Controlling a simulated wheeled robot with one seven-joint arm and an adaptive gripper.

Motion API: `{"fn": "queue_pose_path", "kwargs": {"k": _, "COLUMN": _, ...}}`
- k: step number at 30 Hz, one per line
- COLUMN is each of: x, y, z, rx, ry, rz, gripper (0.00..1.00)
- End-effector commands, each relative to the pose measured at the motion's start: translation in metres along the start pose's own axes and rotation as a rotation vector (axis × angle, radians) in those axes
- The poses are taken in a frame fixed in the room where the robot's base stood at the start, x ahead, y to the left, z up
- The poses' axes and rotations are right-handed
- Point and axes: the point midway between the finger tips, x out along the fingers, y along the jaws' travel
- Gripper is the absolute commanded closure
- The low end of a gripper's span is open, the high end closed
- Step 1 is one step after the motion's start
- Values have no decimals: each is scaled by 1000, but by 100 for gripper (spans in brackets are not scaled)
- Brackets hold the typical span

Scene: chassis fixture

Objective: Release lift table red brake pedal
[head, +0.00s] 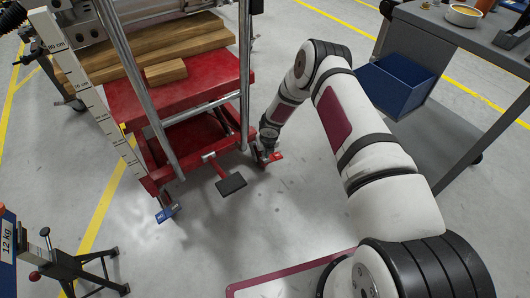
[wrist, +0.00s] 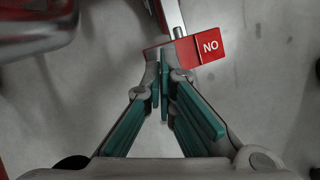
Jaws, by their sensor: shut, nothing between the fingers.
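The red lift table (head: 180,95) stands at the upper left in the head view. Its red brake pedal (head: 274,157) sticks out low at the table's near right corner. In the wrist view the pedal (wrist: 183,54) is a red plate marked "NO" on a grey arm. My gripper (wrist: 165,65) is shut and empty, its fingertips overlapping the pedal's near left edge in that view. I cannot tell whether they touch it. In the head view my gripper (head: 266,151) points down just above the pedal, partly hiding it.
A black foot pedal (head: 231,184) and a blue pedal (head: 166,214) are on the table's near side. A grey workbench with a blue bin (head: 400,85) stands at right. A black stand (head: 75,265) is at lower left.

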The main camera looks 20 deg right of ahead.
Motion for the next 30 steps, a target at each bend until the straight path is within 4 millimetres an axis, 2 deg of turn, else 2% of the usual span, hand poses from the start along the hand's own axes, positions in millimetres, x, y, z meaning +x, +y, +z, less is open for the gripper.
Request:
{"fn": "queue_pose_path", "kwargs": {"k": 5, "x": 2, "y": 0, "z": 0, "rx": 0, "ry": 0, "rz": 0, "gripper": 100}}
{"fn": "queue_pose_path", "kwargs": {"k": 24, "x": 45, "y": 0, "z": -14, "rx": 0, "ry": 0, "rz": 0, "gripper": 100}}
{"fn": "queue_pose_path", "kwargs": {"k": 30, "x": 34, "y": 0, "z": -10, "rx": 0, "ry": -1, "rz": 0, "gripper": 100}}
